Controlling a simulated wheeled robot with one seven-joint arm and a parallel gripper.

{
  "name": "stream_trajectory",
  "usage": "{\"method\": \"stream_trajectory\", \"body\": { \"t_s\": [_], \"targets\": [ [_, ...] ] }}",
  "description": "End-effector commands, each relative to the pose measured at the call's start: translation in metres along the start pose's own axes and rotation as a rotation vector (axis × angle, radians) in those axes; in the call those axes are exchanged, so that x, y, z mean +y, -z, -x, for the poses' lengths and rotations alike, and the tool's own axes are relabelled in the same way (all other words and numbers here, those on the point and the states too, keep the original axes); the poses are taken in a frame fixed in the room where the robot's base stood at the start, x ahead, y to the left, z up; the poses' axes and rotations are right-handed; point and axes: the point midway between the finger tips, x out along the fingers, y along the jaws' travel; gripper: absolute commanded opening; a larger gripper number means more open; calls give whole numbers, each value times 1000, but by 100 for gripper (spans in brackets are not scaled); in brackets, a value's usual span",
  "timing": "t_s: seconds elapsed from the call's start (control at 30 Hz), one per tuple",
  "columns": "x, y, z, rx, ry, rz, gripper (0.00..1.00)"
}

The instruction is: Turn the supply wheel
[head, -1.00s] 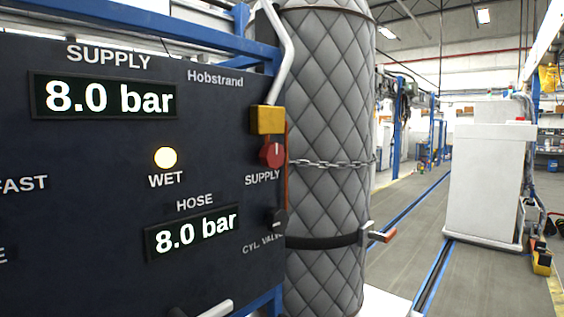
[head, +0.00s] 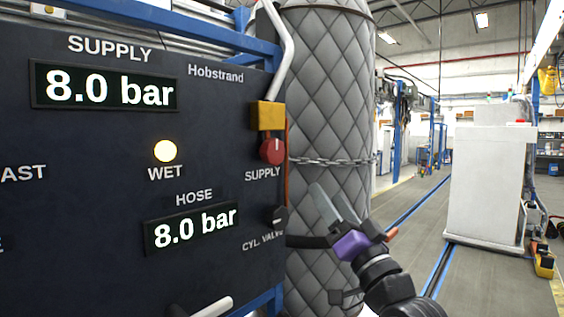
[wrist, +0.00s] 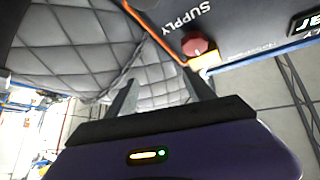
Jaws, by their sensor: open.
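The red supply wheel (head: 272,151) sits on the right edge of the dark panel, below a yellow block (head: 267,116) and above the word SUPPLY. It also shows in the wrist view (wrist: 195,45), up and right of my fingers. My gripper (head: 332,205) is right of the panel in the head view, lower and to the right of the wheel and apart from it. In the wrist view its two fingers (wrist: 160,90) are spread with nothing between them. The SUPPLY display (head: 104,88) and the HOSE display (head: 193,229) both read 8.0 bar.
A quilted grey cylinder (head: 325,100) stands behind my gripper, with a chain (head: 325,162) around it. A black CYL. VALVE knob (head: 278,216) is below the wheel. The WET lamp (head: 165,151) is lit. A white cabinet (head: 488,190) stands at right on open floor.

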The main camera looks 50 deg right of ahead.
Motion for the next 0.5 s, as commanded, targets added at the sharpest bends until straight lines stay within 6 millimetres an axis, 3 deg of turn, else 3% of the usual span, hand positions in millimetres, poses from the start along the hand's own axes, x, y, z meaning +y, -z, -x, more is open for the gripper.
{"method": "stream_trajectory", "body": {
  "t_s": [0.03, 0.3, 0.5],
  "targets": [
    [-4, 20, -14, 8, 21, -11, 62],
    [-36, 90, -66, -82, 115, -95, 62],
    [-65, 115, -82, -225, 152, -146, 62]
  ]
}}
